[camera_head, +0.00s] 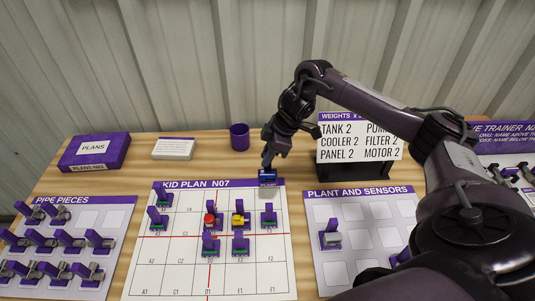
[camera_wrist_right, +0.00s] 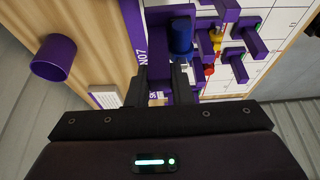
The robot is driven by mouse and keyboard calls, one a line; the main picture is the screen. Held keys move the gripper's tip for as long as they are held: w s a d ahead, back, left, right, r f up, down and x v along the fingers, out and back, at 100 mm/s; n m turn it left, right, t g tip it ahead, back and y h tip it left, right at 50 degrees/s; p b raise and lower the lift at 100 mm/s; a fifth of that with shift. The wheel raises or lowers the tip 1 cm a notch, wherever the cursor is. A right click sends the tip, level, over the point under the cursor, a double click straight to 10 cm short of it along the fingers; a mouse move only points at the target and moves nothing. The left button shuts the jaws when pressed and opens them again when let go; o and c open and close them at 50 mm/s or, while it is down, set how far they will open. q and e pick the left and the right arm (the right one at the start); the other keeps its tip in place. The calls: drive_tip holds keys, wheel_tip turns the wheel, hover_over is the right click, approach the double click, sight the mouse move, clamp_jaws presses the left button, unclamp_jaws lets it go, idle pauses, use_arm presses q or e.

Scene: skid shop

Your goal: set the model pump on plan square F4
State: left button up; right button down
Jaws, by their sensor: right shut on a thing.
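The model pump (camera_head: 267,174), blue on a purple base, is in my right gripper (camera_head: 268,163). I cannot tell whether it touches the board. The wrist view shows the blue body (camera_wrist_right: 181,36) just past the two dark fingers (camera_wrist_right: 167,82), which are shut on the piece. The F4 label is not readable. My left gripper is not in view.
Several purple pieces, one with a red top (camera_head: 210,219) and one yellow (camera_head: 239,219), stand on the plan close by. A purple cup (camera_head: 239,137) stands behind. The weights sign (camera_head: 360,142) is right of my gripper. The plan's front rows look clear.

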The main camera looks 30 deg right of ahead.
sight(268, 170)
drive_tip(key=shift+f+b, duration=1.3)
drive_tip(key=shift+f, duration=1.4)
drive_tip(key=shift+f, duration=0.15)
drive_tip(key=shift+f, duration=0.45)
drive_tip(key=shift+f+b, duration=0.75)
drive_tip(key=shift+f, duration=0.45)
drive_tip(key=shift+r, duration=0.1)
drive_tip(key=shift+p, duration=0.4)
drive_tip(key=shift+f+b, duration=0.4)
drive_tip(key=shift+f, duration=0.4)
